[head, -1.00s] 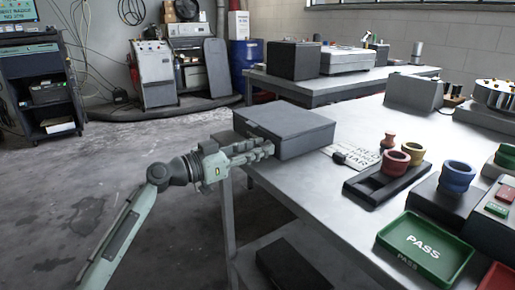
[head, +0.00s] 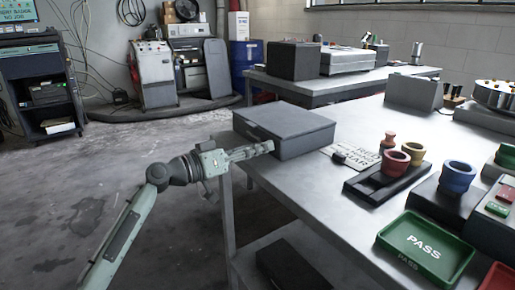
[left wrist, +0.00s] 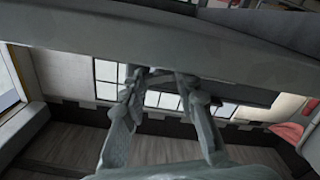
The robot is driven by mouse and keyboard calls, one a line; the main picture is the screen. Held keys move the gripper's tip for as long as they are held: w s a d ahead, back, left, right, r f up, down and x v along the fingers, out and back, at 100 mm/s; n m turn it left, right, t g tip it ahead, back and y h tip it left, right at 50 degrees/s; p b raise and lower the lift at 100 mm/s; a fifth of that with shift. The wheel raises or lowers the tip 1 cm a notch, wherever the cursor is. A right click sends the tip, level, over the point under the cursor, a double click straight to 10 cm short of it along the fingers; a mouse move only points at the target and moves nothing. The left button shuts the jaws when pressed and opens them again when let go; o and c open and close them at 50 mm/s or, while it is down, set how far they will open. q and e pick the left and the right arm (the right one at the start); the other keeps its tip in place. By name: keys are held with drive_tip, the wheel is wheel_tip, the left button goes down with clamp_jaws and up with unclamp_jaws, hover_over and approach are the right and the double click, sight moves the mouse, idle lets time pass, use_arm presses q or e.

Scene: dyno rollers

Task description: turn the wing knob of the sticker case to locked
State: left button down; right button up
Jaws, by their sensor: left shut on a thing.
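The sticker case, a dark grey box (head: 290,122), sits closed at the near left corner of the metal table in the head view. My left gripper (head: 268,148) reaches in from the left, with its fingertips at the case's near side. In the left wrist view the fingers (left wrist: 160,78) close around a small dark piece, which I take for the wing knob (left wrist: 157,73). The fingers and the case's shade hide most of the knob, so its exact angle and any lock marking cannot be read. My right gripper is out of view.
Open floor lies left of the table.

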use_arm(q)
drive_tip(key=shift+n, duration=0.9)
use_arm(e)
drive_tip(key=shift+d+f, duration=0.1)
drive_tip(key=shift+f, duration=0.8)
use_arm(q)
drive_tip(key=shift+f+n, duration=0.1)
drive_tip(key=shift+n, duration=0.2)
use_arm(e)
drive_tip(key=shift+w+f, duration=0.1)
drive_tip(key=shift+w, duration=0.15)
use_arm(q)
drive_tip(key=c, duration=1.2)
unclamp_jaws()
drive_tip(key=shift+o, duration=0.2)
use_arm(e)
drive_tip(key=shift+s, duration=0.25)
